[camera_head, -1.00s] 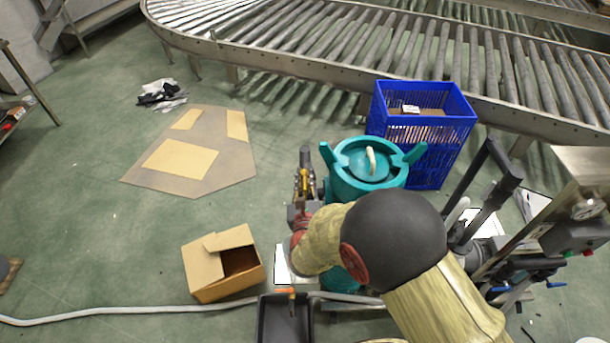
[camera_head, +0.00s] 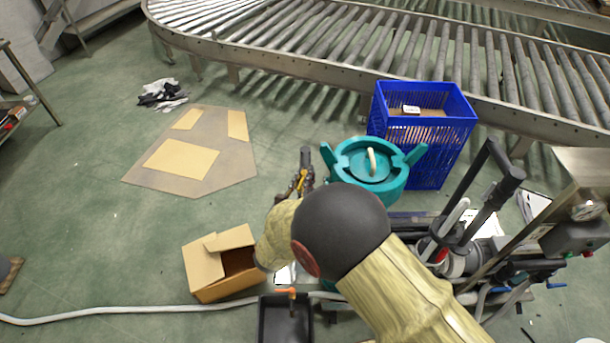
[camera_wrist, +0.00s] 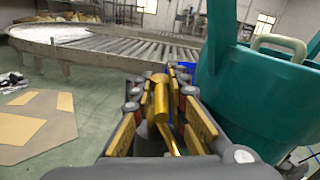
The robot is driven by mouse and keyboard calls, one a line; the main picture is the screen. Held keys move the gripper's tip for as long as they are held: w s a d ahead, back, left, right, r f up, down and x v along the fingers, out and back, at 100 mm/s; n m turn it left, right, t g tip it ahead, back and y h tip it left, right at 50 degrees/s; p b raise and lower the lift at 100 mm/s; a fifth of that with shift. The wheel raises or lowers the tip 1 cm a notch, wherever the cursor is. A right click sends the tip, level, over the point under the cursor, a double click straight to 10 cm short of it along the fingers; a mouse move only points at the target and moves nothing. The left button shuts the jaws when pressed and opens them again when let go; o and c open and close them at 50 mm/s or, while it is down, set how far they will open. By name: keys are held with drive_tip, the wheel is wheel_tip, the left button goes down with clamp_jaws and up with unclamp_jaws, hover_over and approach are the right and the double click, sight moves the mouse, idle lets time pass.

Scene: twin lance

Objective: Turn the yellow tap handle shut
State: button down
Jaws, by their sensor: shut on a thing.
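The yellow tap handle (camera_wrist: 160,102) stands in the middle of the wrist view, between the two fingers of my gripper (camera_wrist: 161,92). The fingers have yellow pads on both sides, and my gripper is shut on the handle. In the head view the handle (camera_head: 300,182) is a small tilted yellow piece beside a dark upright pipe (camera_head: 306,158), left of the teal drum (camera_head: 366,166). My own arm covers most of my gripper and the lower part of the tap there. The teal drum (camera_wrist: 255,85) fills the right of the wrist view.
A blue crate (camera_head: 425,135) stands behind the drum, before a roller conveyor (camera_head: 330,50). An open cardboard box (camera_head: 207,268) and a black tray (camera_head: 270,325) with an orange-topped piece are near my arm. Machinery (camera_head: 490,240) stands right. The left floor holds flat cardboard (camera_head: 235,170).

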drive_tip(key=m+g+h, duration=0.2)
drive_tip(key=h, duration=0.1)
drive_tip(key=m+g+h+p, duration=0.1)
drive_tip(key=m+g+h, duration=0.2)
drive_tip(key=h, duration=0.1)
drive_tip(key=shift+w+a+m, duration=0.15)
drive_tip(key=shift+m, duration=0.15)
drive_tip(key=m+g+h+p, duration=0.1)
drive_tip(key=m+g+h, duration=0.1)
drive_tip(key=g, duration=0.1)
drive_tip(key=m+g+h, duration=0.2)
drive_tip(key=g, duration=0.1)
drive_tip(key=shift+m+p, duration=0.3)
drive_tip(key=shift+p, duration=0.1)
drive_tip(key=m+g+p, duration=0.1)
drive_tip(key=g+p, duration=0.1)
drive_tip(key=m+g+p, duration=0.1)
drive_tip(key=g+p, duration=0.1)
drive_tip(key=shift+w+r+m+g+h, duration=0.1)
drive_tip(key=shift+w+m+g+h, duration=0.05)
drive_tip(key=shift+m+g+h, duration=0.25)
drive_tip(key=shift+m+g+p, duration=0.3)
drive_tip(key=shift+g+p, duration=0.1)
drive_tip(key=shift+p, duration=0.65)
drive_tip(key=shift+m+g+p, duration=0.4)
drive_tip(key=shift+g+p, duration=0.3)
drive_tip(key=shift+p, duration=0.4)
drive_tip(key=shift+f, duration=0.2)
drive_tip(key=c, duration=1.9)
unclamp_jaws()
